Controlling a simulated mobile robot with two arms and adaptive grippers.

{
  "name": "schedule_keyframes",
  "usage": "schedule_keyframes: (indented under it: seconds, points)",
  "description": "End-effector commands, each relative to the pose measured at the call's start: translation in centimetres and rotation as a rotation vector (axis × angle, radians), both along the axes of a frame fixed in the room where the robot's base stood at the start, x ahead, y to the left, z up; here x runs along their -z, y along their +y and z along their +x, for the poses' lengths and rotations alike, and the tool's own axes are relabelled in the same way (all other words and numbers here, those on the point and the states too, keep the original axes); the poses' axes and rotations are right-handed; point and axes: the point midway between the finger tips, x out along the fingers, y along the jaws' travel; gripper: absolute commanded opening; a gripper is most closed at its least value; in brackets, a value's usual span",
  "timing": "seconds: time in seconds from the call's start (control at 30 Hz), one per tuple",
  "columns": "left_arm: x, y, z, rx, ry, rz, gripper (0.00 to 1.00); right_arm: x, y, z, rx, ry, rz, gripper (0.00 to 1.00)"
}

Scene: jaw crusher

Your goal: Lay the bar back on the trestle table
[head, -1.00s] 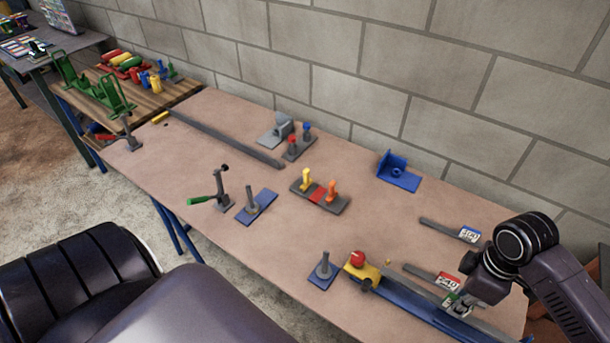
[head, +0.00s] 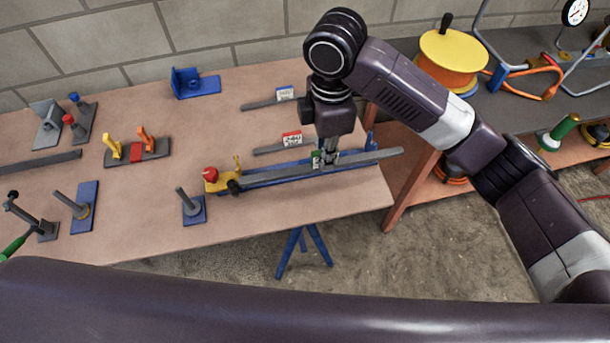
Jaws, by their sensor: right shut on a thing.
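The long grey bar (head: 376,157) runs left to right along a blue fixture (head: 268,181) at the right end of the trestle table (head: 135,215). The bar's right end sticks out past the fixture, over the table's right edge. My right gripper (head: 328,160) comes down from above and is shut on the bar near its middle. I cannot tell whether the bar rests on the fixture or is slightly raised. A yellow block with a red knob (head: 211,175) sits at the fixture's left end. My left gripper is not in view.
A blue bracket (head: 195,84) and a blue-based post (head: 192,208) stand nearby. A yellow-orange reel (head: 450,60) stands right.

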Motion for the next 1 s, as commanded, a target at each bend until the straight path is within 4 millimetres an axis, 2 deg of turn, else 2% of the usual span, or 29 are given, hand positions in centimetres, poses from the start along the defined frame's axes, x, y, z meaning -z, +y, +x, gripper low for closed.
schedule_keyframes:
  seconds: [0.3, 0.5, 0.77, 1.0]
  points:
    - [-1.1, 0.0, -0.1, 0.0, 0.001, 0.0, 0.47, 8.2, -0.1, -0.2, 0.002, 0.005, -0.003, 0.0]
    - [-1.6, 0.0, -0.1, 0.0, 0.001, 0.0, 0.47, 12.6, -0.1, -0.1, 0.002, 0.003, -0.002, 0.0]
    - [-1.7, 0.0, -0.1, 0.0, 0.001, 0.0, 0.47, 15.1, 0.0, -0.1, 0.0, 0.002, -0.002, 0.0]
    - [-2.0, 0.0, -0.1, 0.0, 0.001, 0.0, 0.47, 18.3, 0.0, -0.1, 0.0, 0.001, 0.0, 0.0]
